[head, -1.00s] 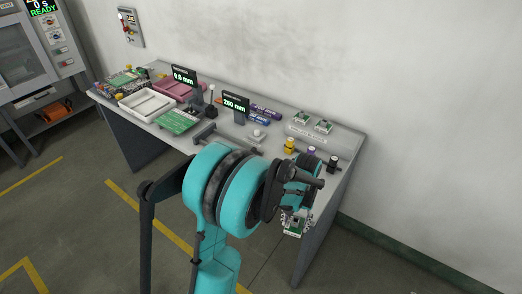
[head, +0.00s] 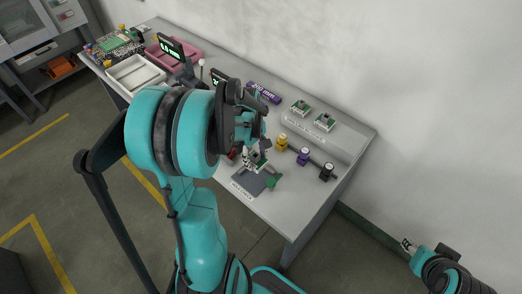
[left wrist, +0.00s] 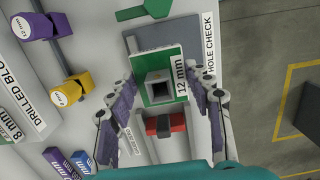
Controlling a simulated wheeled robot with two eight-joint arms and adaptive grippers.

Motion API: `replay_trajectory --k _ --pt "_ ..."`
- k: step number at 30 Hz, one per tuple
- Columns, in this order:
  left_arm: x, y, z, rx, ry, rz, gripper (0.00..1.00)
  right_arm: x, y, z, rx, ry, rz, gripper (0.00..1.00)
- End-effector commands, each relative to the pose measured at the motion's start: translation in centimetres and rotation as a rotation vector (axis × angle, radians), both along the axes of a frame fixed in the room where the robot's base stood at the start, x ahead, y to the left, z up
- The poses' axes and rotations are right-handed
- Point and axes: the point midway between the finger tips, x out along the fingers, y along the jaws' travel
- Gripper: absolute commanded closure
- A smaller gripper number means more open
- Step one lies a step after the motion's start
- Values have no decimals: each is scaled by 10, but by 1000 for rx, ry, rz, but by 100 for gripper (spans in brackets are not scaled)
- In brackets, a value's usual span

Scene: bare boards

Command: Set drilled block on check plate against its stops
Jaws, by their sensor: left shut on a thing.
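The drilled block, green with a grey square part and a 12 mm label, is between the fingers of my left gripper (left wrist: 158,105) in the left wrist view (left wrist: 159,88). My left gripper (head: 256,160) is shut on it. The grey check plate (left wrist: 170,38), marked HOLE CHECK, lies just beyond the block, which overlaps its near part; I cannot tell if they touch. The plate shows below the gripper in the head view (head: 246,186), with a green piece (head: 274,181) at its edge. My right gripper (head: 407,245) is far off at lower right, too small to read.
Yellow (head: 282,141), purple (head: 303,156) and black (head: 327,171) knobbed pieces stand on a rail right of the plate. A red and black piece (left wrist: 165,124) lies near the block. The table's front right is clear.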

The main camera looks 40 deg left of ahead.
Motion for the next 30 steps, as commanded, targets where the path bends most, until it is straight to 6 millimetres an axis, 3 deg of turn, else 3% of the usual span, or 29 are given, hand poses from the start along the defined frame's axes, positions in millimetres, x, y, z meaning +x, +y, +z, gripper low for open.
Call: replay_trajectory --k 11,30 --pt "0 -2 -4 -1 1 -2 79 0 0 -5 0 0 0 60" --pt "0 -2 -65 -1 1 -3 79 0 0 -58 0 0 0 60"
